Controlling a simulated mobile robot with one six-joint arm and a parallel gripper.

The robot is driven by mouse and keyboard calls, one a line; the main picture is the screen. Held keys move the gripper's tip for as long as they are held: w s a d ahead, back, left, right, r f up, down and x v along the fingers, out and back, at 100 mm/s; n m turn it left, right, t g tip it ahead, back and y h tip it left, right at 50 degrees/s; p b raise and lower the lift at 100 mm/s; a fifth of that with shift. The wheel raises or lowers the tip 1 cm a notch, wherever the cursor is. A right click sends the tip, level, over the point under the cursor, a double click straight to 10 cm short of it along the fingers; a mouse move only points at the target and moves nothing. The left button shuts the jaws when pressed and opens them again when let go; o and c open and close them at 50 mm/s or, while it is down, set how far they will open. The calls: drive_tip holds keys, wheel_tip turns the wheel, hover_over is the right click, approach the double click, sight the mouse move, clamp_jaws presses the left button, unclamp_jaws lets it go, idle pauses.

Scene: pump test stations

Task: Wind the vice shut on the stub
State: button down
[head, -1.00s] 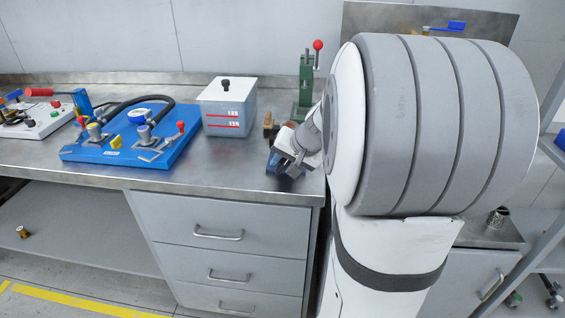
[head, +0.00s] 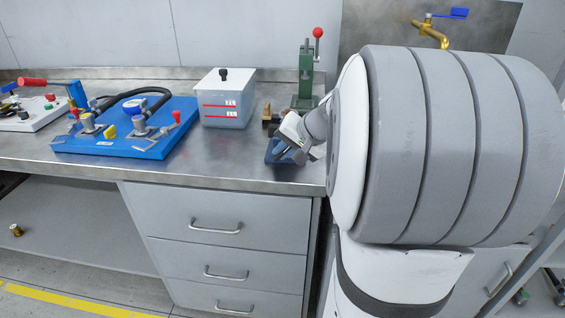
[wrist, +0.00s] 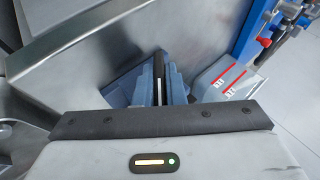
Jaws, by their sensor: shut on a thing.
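The blue vice (head: 273,152) sits on the metal bench near its front right corner. In the wrist view, its blue body and jaws (wrist: 175,88) show beyond my gripper's dark edge, with a narrow dark and pale upright strip between the blue faces. I cannot tell whether that strip is the stub. My gripper (head: 291,152) is at the vice and covers part of it in the head view. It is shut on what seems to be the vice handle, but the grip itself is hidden.
A lidded grey tank (head: 228,100) stands left of the vice, with a blue pump board (head: 128,135) farther left. A green press with a red knob (head: 306,75) stands behind, beside small brass and brown pieces (head: 270,116). Bare bench lies between tank and vice.

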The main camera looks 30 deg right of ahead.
drive_tip(key=shift+f+y+b, duration=0.15)
drive_tip(key=shift+y+b, duration=0.15)
drive_tip(key=shift+b, duration=0.35)
drive_tip(key=shift+r+t, duration=0.25)
drive_tip(key=shift+t, duration=0.05)
drive_tip(key=c, duration=1.5)
unclamp_jaws()
drive_tip(key=p+v, duration=0.1)
drive_tip(key=v, duration=0.6)
drive_tip(key=shift+s+r, duration=0.2)
drive_tip(key=shift+s, duration=0.05)
drive_tip(key=shift+d, duration=0.1)
